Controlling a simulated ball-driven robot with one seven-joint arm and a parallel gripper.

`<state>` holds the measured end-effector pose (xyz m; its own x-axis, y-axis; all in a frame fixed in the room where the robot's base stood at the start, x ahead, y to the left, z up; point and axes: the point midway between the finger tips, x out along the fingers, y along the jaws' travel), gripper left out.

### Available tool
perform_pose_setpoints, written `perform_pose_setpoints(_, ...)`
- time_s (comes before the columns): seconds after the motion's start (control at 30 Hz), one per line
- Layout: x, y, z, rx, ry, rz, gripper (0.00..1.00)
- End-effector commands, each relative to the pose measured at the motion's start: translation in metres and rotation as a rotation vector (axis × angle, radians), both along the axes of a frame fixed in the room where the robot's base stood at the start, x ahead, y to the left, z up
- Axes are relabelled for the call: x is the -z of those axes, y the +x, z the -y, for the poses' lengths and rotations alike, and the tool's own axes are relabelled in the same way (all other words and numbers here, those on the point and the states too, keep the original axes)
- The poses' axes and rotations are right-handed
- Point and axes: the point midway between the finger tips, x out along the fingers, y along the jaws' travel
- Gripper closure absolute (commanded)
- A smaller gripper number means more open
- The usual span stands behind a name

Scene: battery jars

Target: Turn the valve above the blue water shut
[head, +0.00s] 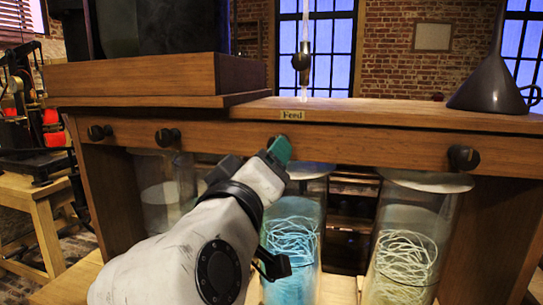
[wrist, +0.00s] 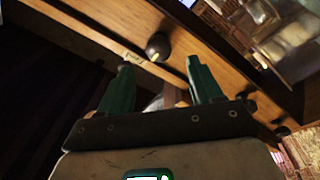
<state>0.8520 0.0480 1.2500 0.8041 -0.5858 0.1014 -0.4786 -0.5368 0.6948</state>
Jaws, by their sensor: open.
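A dark round valve knob (wrist: 158,46) on the wooden beam shows in the wrist view, just beyond and between my fingertips. A gap seems to remain between knob and fingers. My gripper (wrist: 160,72) is open with nothing between its green fingers. In the head view my gripper (head: 279,150) is at the beam below the "Feed" label (head: 292,115), and it hides most or all of the knob there. The glass jar of blue water (head: 292,240), with pale coiled strands inside, stands below and slightly right of the gripper. Whether the valve is open cannot be told.
Other knobs sit on the beam (head: 370,143): two at left (head: 99,132) (head: 167,137) and one at right (head: 464,157). A yellowish jar (head: 405,245) stands at right and a clear jar (head: 163,195) at left. A dark funnel (head: 492,85) rests on top.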

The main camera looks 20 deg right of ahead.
Motion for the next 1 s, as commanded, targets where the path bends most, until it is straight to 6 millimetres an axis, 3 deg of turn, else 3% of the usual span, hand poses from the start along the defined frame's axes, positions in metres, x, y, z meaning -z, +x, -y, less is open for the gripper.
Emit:
perform_pose_setpoints(0.23, 0.003, -0.020, -0.015, -0.001, 0.000, -0.001, 0.35)
perform_pose_setpoints(0.77, 0.005, -0.021, -0.015, 0.000, 0.001, -0.005, 0.35)
perform_pose_setpoints(0.87, 0.028, -0.016, -0.005, -0.009, 0.022, -0.050, 0.35)
perform_pose_setpoints(0.97, 0.073, -0.009, 0.014, -0.025, 0.070, -0.141, 0.35)
perform_pose_setpoints(1.0, 0.097, -0.008, 0.024, -0.032, 0.097, -0.188, 0.35)
